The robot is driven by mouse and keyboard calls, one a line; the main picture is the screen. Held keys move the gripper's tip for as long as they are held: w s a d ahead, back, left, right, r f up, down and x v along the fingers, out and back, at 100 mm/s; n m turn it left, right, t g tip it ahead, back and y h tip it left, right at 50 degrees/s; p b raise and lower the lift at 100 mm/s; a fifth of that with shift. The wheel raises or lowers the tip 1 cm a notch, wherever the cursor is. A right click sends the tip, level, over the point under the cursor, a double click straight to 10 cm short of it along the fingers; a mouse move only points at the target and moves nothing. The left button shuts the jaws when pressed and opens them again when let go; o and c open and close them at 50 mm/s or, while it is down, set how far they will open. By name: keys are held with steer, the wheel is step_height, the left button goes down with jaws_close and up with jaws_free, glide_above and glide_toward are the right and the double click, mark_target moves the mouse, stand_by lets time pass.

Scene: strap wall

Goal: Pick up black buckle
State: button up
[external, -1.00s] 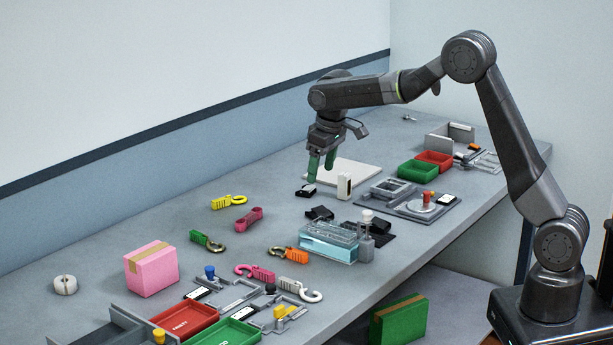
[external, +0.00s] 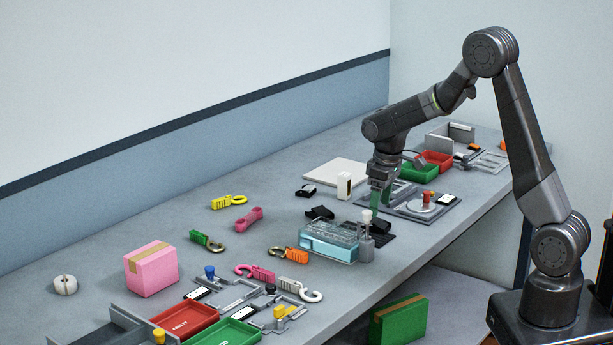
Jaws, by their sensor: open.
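Several small black pieces lie on the table, and at this size I cannot tell for certain which is the buckle. One black piece (external: 319,213) lies just behind the clear-topped teal box (external: 329,246). Another black piece with a pale patch (external: 306,191) lies farther back, near the white board. A flat black piece (external: 381,235) lies right of the teal box, partly hidden by a grey bottle (external: 367,240). My gripper (external: 380,203) points down with green fingers above the table, behind the grey bottle. It is open, and nothing shows between its fingers.
A grey fixture (external: 415,206) lies right of my gripper, with green (external: 418,174) and red bins behind it. A white upright block (external: 344,186) stands to the left. Coloured hooks and a pink box (external: 151,270) lie toward the front left.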

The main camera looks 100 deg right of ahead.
mark_target(377, 221)
steer(key=shift+w+d+f+p, duration=0.1)
steer(key=shift+d+f+p, duration=0.05)
steer(key=shift+f, duration=0.75)
steer(key=shift+w+d+f+p, duration=0.1)
steer(key=shift+d+f+p, duration=0.1)
steer(key=shift+f, duration=0.65)
steer(key=shift+d+f+p, duration=0.1)
steer(key=shift+f+p, duration=0.05)
steer(key=shift+f, duration=0.75)
steer(key=shift+c, duration=0.2)
steer(key=c, duration=1.1)
